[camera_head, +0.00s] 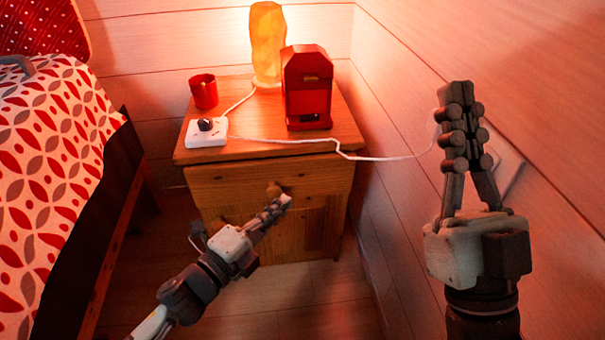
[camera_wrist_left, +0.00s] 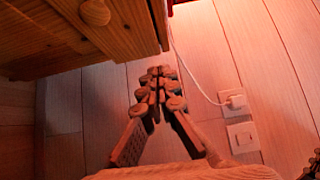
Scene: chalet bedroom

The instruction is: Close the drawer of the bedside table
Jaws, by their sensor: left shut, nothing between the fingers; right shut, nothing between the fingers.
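The wooden bedside table (camera_head: 165,158) stands against the back wall in the head view. Its drawer (camera_head: 225,187) has a round wooden knob (camera_head: 273,188). I cannot tell exactly how far out the drawer stands. In the left wrist view the drawer knob (camera_wrist_left: 95,12) is at the upper left. My left gripper (camera_head: 284,202) is shut and empty, its tips in front of the table, just below and right of the knob in the head view. Its shut fingers also show in the left wrist view (camera_wrist_left: 160,72). My right gripper (camera_head: 457,90) is shut, empty and raised at the right.
On the tabletop are a red mug (camera_head: 203,91), a glowing lamp (camera_head: 268,45), a red machine (camera_head: 307,88) and a white power strip (camera_head: 206,133). A white cable (camera_head: 390,158) runs to the right wall. The bed (camera_head: 50,190) stands left; floor (camera_head: 320,310) in front is clear.

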